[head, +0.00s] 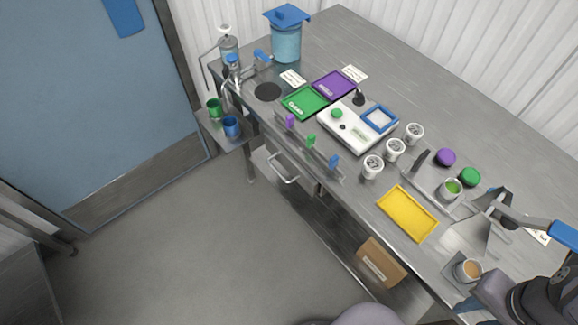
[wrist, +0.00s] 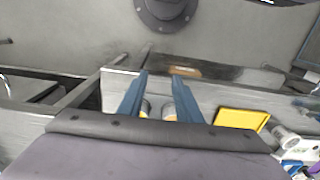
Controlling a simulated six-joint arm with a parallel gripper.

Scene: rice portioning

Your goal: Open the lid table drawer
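The drawer (head: 305,181) sits under the table's front edge in the head view, left of the middle. It has a bar handle (head: 284,178) and looks shut. My gripper shows in the wrist view (wrist: 160,80) with two blue fingers apart and nothing held between them. Cups stand behind the fingers and are partly hidden by them. My arm is at the lower right of the head view, far from the drawer handle; the fingertips cannot be made out there.
A cardboard box (head: 381,262) is below the tabletop. The floor (head: 190,250) before the drawer is clear.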

